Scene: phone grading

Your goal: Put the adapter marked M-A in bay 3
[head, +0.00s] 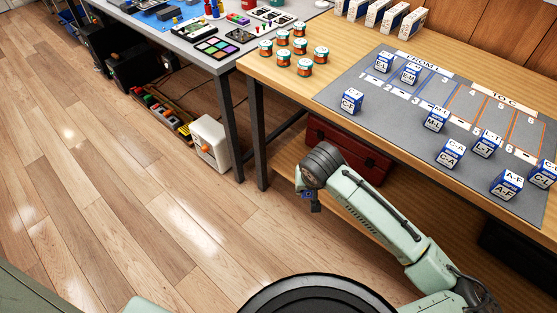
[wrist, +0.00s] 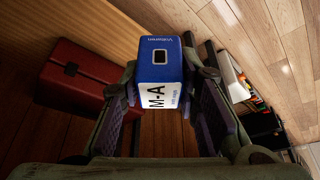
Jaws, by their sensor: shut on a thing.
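The adapter marked M-A (wrist: 160,75) is a small blue and white box, held between the two fingers of my gripper (wrist: 160,110) in the wrist view. Its blue end and its white face with the M-A print show. In the head view my gripper (head: 309,202) hangs off the table's front edge, over the floor side, and the adapter is mostly hidden there. Bay 3 (head: 437,91) is a blue-lined lane on the grey mat (head: 335,92), and its visible part looks bare. A box (head: 410,73) stands in the lane to its left.
Several similar blue and white boxes stand on the mat, including ones marked C-A (head: 449,154) and A-F (head: 506,186). Several orange and green jars (head: 299,46) stand left of the mat. A red case (head: 345,148) lies under the table. White boxes line the back.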

